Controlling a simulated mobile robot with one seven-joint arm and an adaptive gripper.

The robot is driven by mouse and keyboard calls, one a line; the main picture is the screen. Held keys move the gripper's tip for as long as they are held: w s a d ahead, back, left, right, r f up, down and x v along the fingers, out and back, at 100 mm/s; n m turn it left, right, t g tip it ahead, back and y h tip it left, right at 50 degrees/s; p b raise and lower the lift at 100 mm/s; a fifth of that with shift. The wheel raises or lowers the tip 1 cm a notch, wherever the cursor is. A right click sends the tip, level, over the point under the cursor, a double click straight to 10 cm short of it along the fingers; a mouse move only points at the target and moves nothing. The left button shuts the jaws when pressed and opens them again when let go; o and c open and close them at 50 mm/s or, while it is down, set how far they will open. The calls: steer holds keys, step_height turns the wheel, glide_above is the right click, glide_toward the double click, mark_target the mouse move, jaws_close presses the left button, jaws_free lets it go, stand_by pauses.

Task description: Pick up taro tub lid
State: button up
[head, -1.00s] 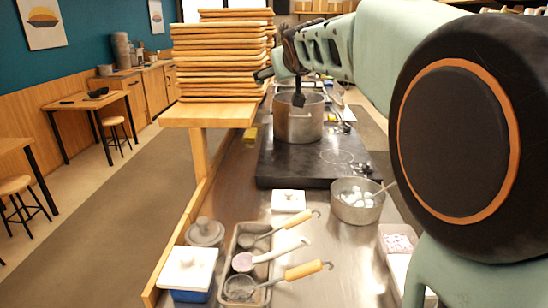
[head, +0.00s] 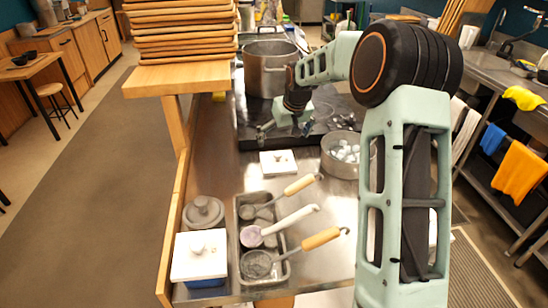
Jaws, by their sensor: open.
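A small white square lid with a knob (head: 278,162) sits on the steel counter in front of the black stove. A larger white square lid with a knob (head: 200,256) covers a blue tub (head: 206,283) at the front left. The frames show no label, so I cannot tell which lid is the taro one. My gripper (head: 284,132) is open and empty, pointing down. In the picture it is just beyond the small white lid, over the stove's front edge, and apart from the lid.
A grey round lidded pot (head: 203,213) stands behind the blue tub. A metal tray (head: 240,225) holds several ladles. A bowl of white balls (head: 340,165) is right of the small lid. A big pot (head: 266,72) stands on the stove (head: 255,141). Stacked boards (head: 185,45) rise at left.

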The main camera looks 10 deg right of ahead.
mark_target(278, 153)
steer(key=x, duration=0.5)
steer(key=shift+s+f, duration=0.15)
steer(key=shift+p+x, duration=0.6)
steer(key=shift+x, duration=2.4)
steer(key=shift+a, duration=0.15)
